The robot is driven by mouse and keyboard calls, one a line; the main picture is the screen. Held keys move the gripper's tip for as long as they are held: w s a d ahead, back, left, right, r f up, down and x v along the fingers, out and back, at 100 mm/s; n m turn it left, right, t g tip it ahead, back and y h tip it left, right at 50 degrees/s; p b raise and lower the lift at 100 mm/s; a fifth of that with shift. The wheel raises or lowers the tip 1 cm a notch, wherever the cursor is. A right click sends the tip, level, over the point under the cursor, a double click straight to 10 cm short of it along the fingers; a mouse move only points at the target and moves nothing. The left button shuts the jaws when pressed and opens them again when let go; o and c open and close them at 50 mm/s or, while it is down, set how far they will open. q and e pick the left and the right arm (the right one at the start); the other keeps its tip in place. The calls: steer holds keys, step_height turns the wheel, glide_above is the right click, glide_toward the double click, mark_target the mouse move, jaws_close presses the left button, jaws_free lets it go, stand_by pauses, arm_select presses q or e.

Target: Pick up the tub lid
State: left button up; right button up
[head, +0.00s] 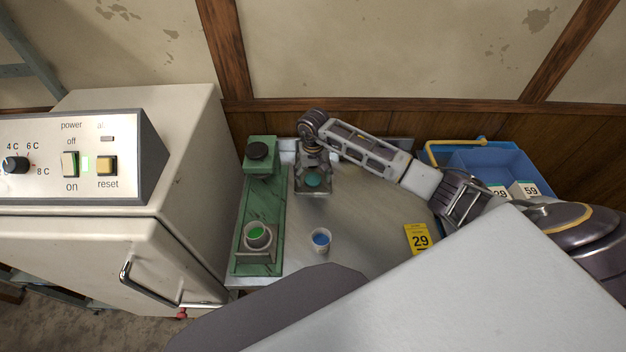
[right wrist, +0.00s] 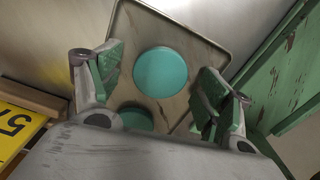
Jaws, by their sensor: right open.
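Two round teal lids lie in a shallow metal tray. One lid (right wrist: 160,72) shows between my right fingers in the right wrist view. The other lid (right wrist: 136,119) is partly hidden behind my gripper's body. In the head view one teal lid (head: 312,180) shows just below my right gripper (head: 313,166), on the tray (head: 316,193). My right gripper also shows in the right wrist view (right wrist: 164,75), with its green-padded fingers spread wide and nothing between them held. It points down over the tray. A small white tub (head: 320,240) with blue contents stands nearer on the bench. My left gripper is not in view.
A green rig (head: 262,215) stands left of the tray, holding a cup with green contents (head: 257,235). A yellow card marked 29 (head: 418,238) lies right. A blue crate (head: 475,160) is at back right. A large cabinet (head: 190,180) borders the bench on the left.

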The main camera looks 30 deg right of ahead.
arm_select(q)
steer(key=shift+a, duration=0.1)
arm_select(e)
steer(key=c, duration=0.8)
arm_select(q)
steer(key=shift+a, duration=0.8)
